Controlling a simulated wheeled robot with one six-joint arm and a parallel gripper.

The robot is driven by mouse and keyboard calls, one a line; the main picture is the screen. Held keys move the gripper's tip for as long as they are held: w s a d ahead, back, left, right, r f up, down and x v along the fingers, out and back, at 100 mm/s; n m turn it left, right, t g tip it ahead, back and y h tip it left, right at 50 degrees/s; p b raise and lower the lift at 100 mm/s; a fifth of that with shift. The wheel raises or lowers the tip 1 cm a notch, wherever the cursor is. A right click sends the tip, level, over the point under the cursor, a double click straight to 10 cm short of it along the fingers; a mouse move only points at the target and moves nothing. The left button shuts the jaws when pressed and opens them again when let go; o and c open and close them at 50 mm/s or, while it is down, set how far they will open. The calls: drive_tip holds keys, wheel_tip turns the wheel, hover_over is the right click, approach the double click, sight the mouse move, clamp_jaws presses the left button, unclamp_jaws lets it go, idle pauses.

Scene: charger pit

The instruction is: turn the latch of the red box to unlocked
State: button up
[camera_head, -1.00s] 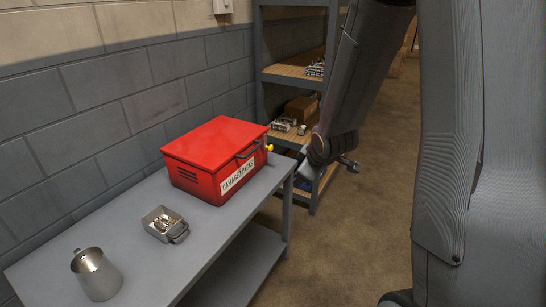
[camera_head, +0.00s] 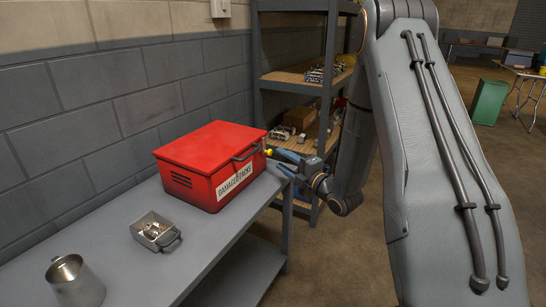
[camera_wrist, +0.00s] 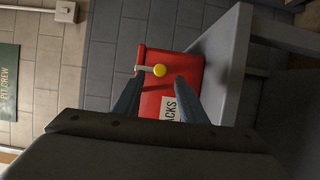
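The red box (camera_head: 205,165) stands closed on the grey table, with a white label and a dark handle on its front. Its latch (camera_head: 268,152) has a yellow knob and sits at the box's right end. In the wrist view the latch's yellow knob (camera_wrist: 160,70) is at the end of a short pale lever, in front of the red box (camera_wrist: 152,103). My gripper (camera_head: 277,161) is open and empty just right of the latch, fingers pointing at the box. In the wrist view my gripper (camera_wrist: 155,82) has its fingers on either side of the knob's line, apart from it.
The grey table (camera_head: 215,250) also carries a metal tray of small parts (camera_head: 155,232) and a steel jug (camera_head: 75,282). A shelf unit (camera_head: 292,82) with parts stands behind my gripper. A brick wall runs behind the table.

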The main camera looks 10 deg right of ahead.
sight(271, 153)
drive_tip(key=x, duration=0.5)
drive_tip(key=shift+w+a, duration=0.1)
drive_tip(key=shift+w, duration=0.2)
drive_tip(key=shift+c, duration=0.4)
clamp_jaws()
